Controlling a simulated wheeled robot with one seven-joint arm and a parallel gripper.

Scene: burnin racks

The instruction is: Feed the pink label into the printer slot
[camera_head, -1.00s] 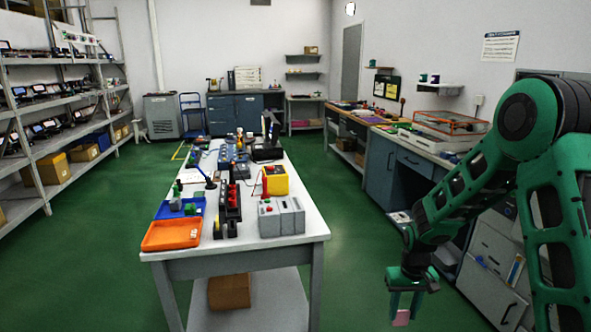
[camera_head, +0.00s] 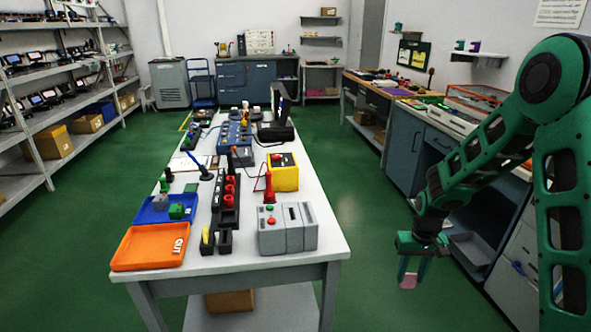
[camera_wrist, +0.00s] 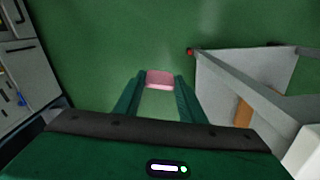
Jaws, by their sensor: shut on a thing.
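My gripper (camera_head: 409,283) is shut on the pink label (camera_head: 408,282), held low over the floor to the right of the long table. In the wrist view the pink label (camera_wrist: 160,79) sits between the two green fingertips, with green floor beneath it. A grey box-shaped device (camera_head: 287,229) with a red and a green button stands on the table's near right corner.
The long table (camera_head: 312,192) carries an orange tray (camera_head: 150,246), a blue tray (camera_head: 165,210), a yellow box (camera_head: 283,172) and a black rack (camera_head: 226,195). Blue cabinets (camera_head: 407,150) line the right wall. Green floor (camera_head: 365,235) lies free between table and cabinets.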

